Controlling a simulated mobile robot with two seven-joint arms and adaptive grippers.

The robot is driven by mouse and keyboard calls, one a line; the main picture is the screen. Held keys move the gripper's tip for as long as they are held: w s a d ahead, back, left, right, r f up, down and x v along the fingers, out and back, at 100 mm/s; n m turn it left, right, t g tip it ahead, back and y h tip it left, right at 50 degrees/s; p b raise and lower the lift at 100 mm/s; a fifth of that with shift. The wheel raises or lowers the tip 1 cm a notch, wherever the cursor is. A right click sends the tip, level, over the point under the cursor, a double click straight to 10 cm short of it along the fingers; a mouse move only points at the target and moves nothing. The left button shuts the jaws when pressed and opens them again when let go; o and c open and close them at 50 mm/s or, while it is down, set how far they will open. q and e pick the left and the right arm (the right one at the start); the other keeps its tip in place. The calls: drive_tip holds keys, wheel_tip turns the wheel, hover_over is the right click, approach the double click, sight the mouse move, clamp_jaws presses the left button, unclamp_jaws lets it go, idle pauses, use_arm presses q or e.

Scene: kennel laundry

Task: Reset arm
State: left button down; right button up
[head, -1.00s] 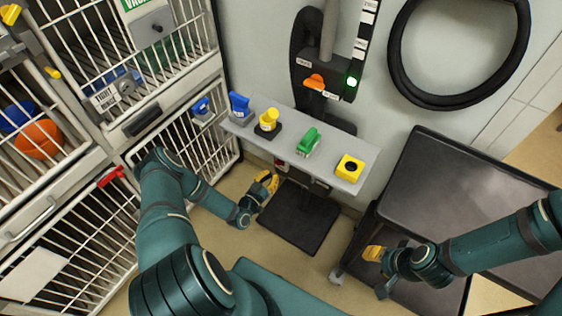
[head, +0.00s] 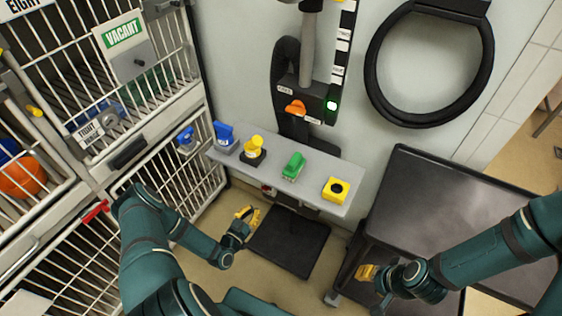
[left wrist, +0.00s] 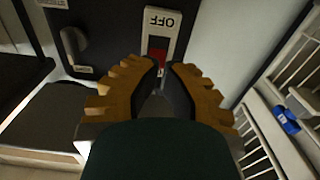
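The task names no object. My left gripper (head: 247,214) is low, left of the black floor mat and below the grey shelf. In the left wrist view its two orange ridged fingers (left wrist: 166,68) have a narrow gap with nothing gripped. Beyond the tips is a switch plate marked OFF (left wrist: 162,22) with a red rocker (left wrist: 158,62); contact cannot be told. My right gripper (head: 366,272) is beside the dark cart's left edge; its finger gap is too small to judge.
The grey shelf (head: 222,160) carries blue, yellow and green items and a yellow box (head: 336,189). A black mat (head: 290,243) lies on the floor. Barred cages (head: 60,200) stand left, a dark cart (head: 440,190) right. A black hose loop (head: 375,65) hangs on the wall.

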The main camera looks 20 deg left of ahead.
use_arm(q)
drive_tip(key=w+d+r+g+h, duration=0.2)
drive_tip(key=d+g, duration=0.2)
drive_tip(key=d, duration=0.2)
drive_tip(key=w+d+r+g+h, duration=0.1)
drive_tip(key=d+r+g, duration=0.15)
drive_tip(key=d, duration=0.35)
drive_tip(key=s+d+r+n+g, duration=0.1)
drive_tip(key=s+d+r+g, duration=0.3)
drive_tip(key=s, duration=0.4)
drive_tip(key=s+d+r+n+g, duration=0.1)
drive_tip(key=s+d+r+g, duration=0.4)
drive_tip(key=s+d+g, duration=0.1)
drive_tip(key=shift+s+d+r, duration=0.25)
drive_tip(key=shift+s+r, duration=0.05)
drive_tip(key=shift+s, duration=0.55)
